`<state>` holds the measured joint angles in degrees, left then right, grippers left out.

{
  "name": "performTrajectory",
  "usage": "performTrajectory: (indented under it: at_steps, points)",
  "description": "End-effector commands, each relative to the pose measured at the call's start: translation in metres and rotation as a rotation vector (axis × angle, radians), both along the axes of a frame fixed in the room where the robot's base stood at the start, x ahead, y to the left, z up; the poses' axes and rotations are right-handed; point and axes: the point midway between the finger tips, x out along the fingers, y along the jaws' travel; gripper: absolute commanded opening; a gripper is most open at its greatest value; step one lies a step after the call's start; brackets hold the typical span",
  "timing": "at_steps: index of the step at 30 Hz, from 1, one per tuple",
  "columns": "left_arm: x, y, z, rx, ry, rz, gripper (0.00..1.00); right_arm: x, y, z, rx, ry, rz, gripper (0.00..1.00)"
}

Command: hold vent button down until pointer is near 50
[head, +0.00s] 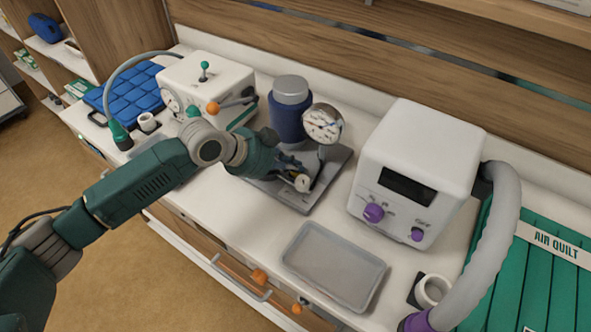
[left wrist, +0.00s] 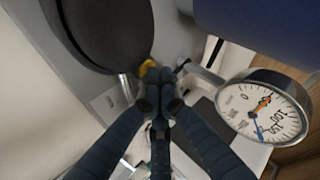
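The round pressure gauge (head: 323,123) stands on a stem beside a blue cuffed cylinder (head: 289,120) with a grey top, on a grey base plate (head: 338,163). In the left wrist view the gauge dial (left wrist: 262,108) shows an orange mark and a blue pointer; I cannot read the value surely. My left gripper (head: 292,180) is low over the plate, in front of the cylinder. Its fingertips (left wrist: 160,97) are together with nothing between them. A small yellow part (left wrist: 147,68), possibly the vent button, is just beyond the tips; contact is unclear. My right gripper is out of view.
A white box with purple knobs (head: 420,160) and a grey hose (head: 497,240) stand at right. An empty grey tray (head: 333,267) lies in front. A white box with levers (head: 207,85) and a blue quilted pad (head: 133,98) are at back left.

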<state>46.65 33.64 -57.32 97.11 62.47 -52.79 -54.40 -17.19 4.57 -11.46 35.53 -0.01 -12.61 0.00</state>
Motion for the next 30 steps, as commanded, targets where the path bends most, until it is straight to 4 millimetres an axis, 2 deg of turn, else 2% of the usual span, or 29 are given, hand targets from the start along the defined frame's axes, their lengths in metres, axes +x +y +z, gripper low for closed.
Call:
performTrajectory:
  at_steps: [9, 22, 30]
  points:
    - [0.000, 0.000, 0.015, 0.001, 0.002, 0.000, 0.00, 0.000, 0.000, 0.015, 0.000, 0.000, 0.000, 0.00]
    - [0.000, 0.000, 0.018, 0.000, 0.000, 0.000, 0.00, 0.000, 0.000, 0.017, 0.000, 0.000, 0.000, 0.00]
    - [0.000, 0.000, 0.045, 0.000, 0.000, 0.000, 0.00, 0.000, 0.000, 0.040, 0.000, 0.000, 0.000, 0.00]
